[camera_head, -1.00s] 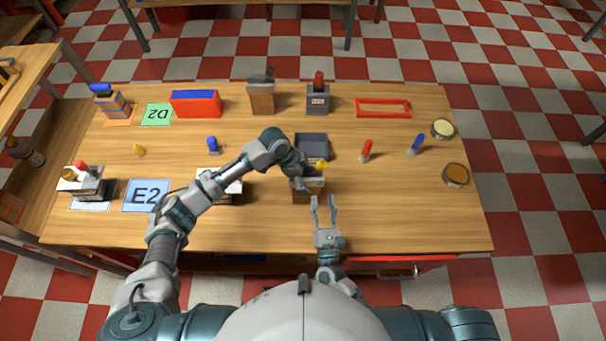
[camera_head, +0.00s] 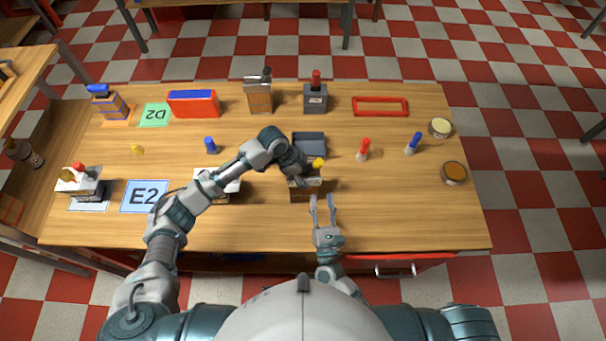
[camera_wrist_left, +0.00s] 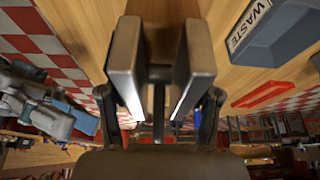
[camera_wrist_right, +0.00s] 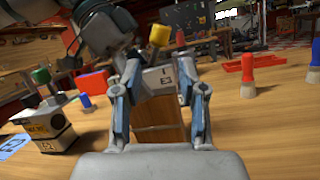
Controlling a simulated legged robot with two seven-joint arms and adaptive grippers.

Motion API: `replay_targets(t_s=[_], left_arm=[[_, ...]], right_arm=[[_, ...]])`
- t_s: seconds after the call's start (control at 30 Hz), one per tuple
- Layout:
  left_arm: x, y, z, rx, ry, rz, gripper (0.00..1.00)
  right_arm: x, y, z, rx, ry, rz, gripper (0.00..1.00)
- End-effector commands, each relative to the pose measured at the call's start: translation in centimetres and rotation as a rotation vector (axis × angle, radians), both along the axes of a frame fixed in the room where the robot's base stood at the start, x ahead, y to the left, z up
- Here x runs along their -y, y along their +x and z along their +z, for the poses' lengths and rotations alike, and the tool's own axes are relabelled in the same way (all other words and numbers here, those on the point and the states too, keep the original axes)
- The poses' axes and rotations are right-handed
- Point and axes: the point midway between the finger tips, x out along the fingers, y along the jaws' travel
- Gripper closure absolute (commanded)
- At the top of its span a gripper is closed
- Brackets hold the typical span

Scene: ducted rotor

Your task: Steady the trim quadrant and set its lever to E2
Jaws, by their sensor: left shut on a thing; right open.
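The trim quadrant appears to be the box with a wooden body (camera_head: 305,194), a pale top and a yellow lever knob (camera_head: 318,163), at the table's middle. The right wrist view shows its wooden front (camera_wrist_right: 158,125), its marked pale top (camera_wrist_right: 160,80) and the yellow knob (camera_wrist_right: 159,35) raised above it. My left gripper (camera_head: 298,178) reaches in from the left and is shut on the quadrant; its fingers (camera_wrist_left: 160,75) flank a brown surface. My right gripper (camera_head: 322,200) is open and empty, just in front of the box. The lever's exact setting is unreadable.
A grey waste bin (camera_head: 309,144) stands behind the quadrant. A blue E2 card (camera_head: 145,197) lies left; a green-knobbed box (camera_wrist_right: 45,125) stands partly behind my left arm. The front right of the table is clear.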

Motion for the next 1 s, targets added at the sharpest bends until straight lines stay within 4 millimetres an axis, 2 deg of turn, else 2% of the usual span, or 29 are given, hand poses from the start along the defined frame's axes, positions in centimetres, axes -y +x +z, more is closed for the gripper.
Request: replay_targets(t_s=[0.2,0.23,0.3,0.37,0.47,0.57,0.7,0.8,0.9,1.0], left_arm=[[0.0,0.0,-0.1,-0.001,0.0,0.001,0.9],[0.0,0.0,-0.1,-0.001,0.0,0.0,0.9],[0.0,0.0,-0.1,-0.001,0.0,0.0,0.9],[0.1,0.0,-0.1,-0.001,0.0,0.0,0.9],[0.1,0.0,-0.1,-0.001,0.0,0.0,0.9],[0.1,0.0,-0.1,-0.002,0.0,-0.001,0.9],[0.1,-0.1,-0.1,-0.002,0.0,-0.001,0.9],[0.1,-0.1,-0.1,-0.002,0.0,-0.001,0.9],[0.1,-0.1,-0.1,-0.001,-0.001,0.0,0.9],[0.1,-0.1,-0.1,-0.001,0.0,0.0,0.9]], right_arm=[[0.0,0.0,0.0,0.0,0.0,0.0,0.58],[0.0,0.0,0.0,0.0,0.0,0.0,0.56],[0.1,0.1,0.1,0.006,-0.007,-0.001,0.45],[0.2,0.3,0.5,0.031,-0.03,-0.004,0.45],[0.9,1.0,2.4,0.135,-0.13,-0.023,0.45],[1.6,1.7,5.7,0.327,-0.307,-0.053,0.45],[1.9,1.9,10.8,0.694,-0.632,-0.111,0.45],[1.4,1.5,13.1,0.969,-0.868,-0.148,0.45],[1.0,1.1,14.1,1.245,-1.103,-0.177,0.45],[1.0,1.3,13.8,1.512,-1.341,-0.192,0.45]])
